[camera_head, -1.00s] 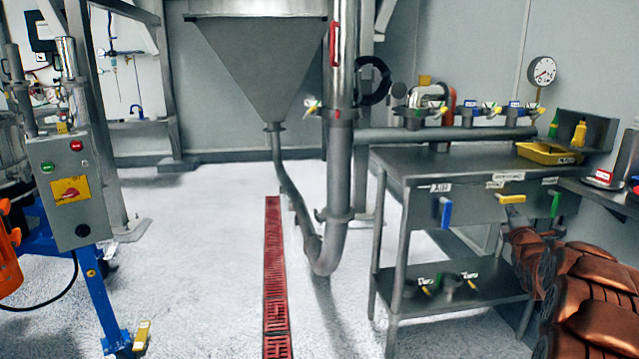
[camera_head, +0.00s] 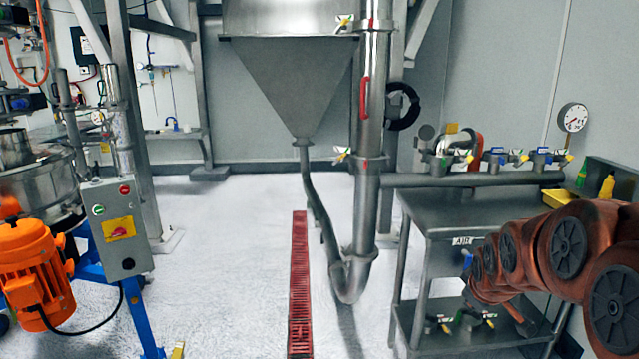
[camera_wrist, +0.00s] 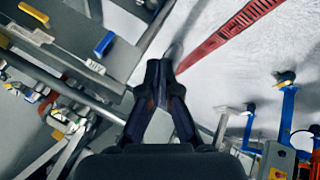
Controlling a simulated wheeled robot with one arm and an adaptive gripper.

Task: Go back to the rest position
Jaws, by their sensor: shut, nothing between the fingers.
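My gripper (camera_wrist: 158,72) shows in the wrist view, pointing up from the bottom middle. Its dark fingers meet at the tips, and it is shut and empty. In the wrist view it hangs beside the steel table's edge, apart from the table, with white floor and the red drain beyond. In the head view my arm reaches in from the right, in front of the steel table (camera_head: 440,212). The gripper itself is hard to make out there, around the arm's far end.
A red floor drain (camera_head: 299,290) runs down the middle under a steel hopper (camera_head: 290,85) and vertical pipe (camera_head: 370,120). A control box (camera_head: 116,230) and an orange motor (camera_head: 35,275) stand at left. A yellow tray (camera_head: 560,197) sits on the table. The floor around the drain is clear.

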